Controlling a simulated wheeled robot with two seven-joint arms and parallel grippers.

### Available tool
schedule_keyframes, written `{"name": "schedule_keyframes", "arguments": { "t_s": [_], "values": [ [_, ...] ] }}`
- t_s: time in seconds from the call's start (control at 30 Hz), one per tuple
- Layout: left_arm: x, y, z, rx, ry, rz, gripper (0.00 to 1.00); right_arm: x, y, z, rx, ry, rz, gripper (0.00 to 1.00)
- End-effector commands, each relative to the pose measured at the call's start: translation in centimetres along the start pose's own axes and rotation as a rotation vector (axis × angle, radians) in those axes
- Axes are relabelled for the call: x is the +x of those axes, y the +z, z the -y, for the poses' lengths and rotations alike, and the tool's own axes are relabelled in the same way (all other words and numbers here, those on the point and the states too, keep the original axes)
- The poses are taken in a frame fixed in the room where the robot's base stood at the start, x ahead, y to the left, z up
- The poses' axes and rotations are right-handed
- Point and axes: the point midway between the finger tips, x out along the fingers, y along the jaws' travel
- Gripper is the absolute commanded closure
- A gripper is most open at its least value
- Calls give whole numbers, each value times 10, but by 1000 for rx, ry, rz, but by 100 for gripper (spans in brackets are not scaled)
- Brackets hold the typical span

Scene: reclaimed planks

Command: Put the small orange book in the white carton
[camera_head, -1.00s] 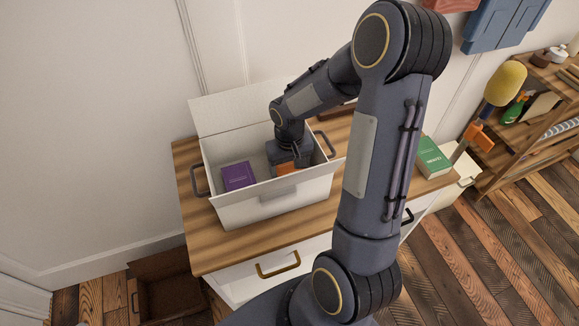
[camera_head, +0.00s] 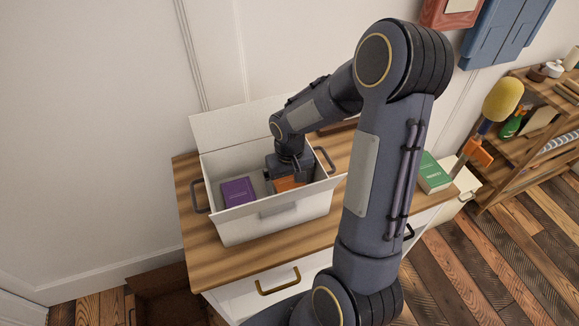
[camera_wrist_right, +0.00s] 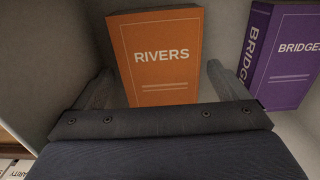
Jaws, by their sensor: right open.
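The white carton (camera_head: 262,222) stands open on the wooden top of a cabinet, its back flap raised. The small orange book (camera_head: 288,183) is inside it on the right side, partly hidden by my right gripper. In the right wrist view the orange book (camera_wrist_right: 157,57), titled RIVERS, lies cover up between the spread fingers. My right gripper (camera_head: 285,178) reaches down into the carton and is open; in the wrist view its fingers (camera_wrist_right: 158,88) show apart on either side of the book, with gaps. My left gripper is not in view.
A purple book (camera_head: 238,192) lies in the carton's left part; the wrist view shows it as BRIDGES (camera_wrist_right: 282,57). A green book (camera_head: 433,174) lies on the cabinet's right end. A shelf (camera_head: 530,140) stands at right. The wooden top (camera_head: 215,262) is clear in front of the carton.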

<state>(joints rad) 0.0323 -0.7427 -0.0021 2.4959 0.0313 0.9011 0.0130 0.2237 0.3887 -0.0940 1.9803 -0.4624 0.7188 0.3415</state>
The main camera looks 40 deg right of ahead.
Motion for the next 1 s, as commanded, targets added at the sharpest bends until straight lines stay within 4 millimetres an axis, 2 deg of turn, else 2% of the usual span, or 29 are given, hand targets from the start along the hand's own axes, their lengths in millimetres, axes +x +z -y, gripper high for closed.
{"name": "schedule_keyframes", "arguments": {
  "t_s": [0.3,0.5,0.7,1.0],
  "values": [
    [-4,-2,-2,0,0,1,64,-69,-1,0,-2,-1,-7,6],
    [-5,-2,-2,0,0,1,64,-101,-1,1,-1,-2,-5,6],
    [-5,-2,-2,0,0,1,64,-112,0,0,-1,-1,0,6],
    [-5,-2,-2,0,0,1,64,-112,0,0,-1,-1,0,6]
  ]
}}
